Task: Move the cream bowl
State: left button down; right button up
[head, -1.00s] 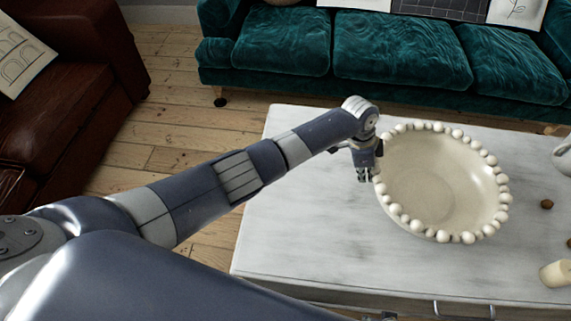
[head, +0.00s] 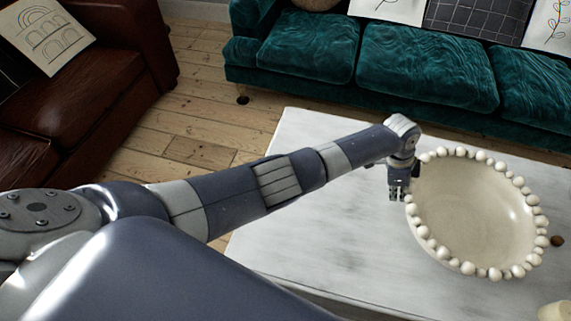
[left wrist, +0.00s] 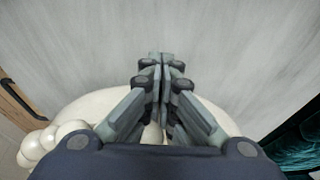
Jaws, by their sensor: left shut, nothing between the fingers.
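The cream bowl (head: 470,205), with round beads along its rim, is over the pale table (head: 310,215) at the right of the head view. It looks empty inside. My left gripper (head: 397,197) is at the bowl's left rim, pointing down, with its fingers shut and nothing between them. I cannot tell whether it touches the rim. In the left wrist view the shut fingertips (left wrist: 162,60) lie over the pale tabletop; part of the cream bowl (left wrist: 88,108) shows behind them, with several beads at lower left. My right gripper is not in view.
A small brown ball-like thing (head: 557,241) lies just right of the bowl, and a cream object (head: 555,311) is cut off at lower right. A teal sofa (head: 430,75) stands behind, a brown leather sofa (head: 95,80) at left. The table's left part is clear.

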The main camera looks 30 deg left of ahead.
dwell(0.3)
pick_arm(q)
jog(key=v, duration=1.2)
jog(key=shift+s+f, duration=0.1)
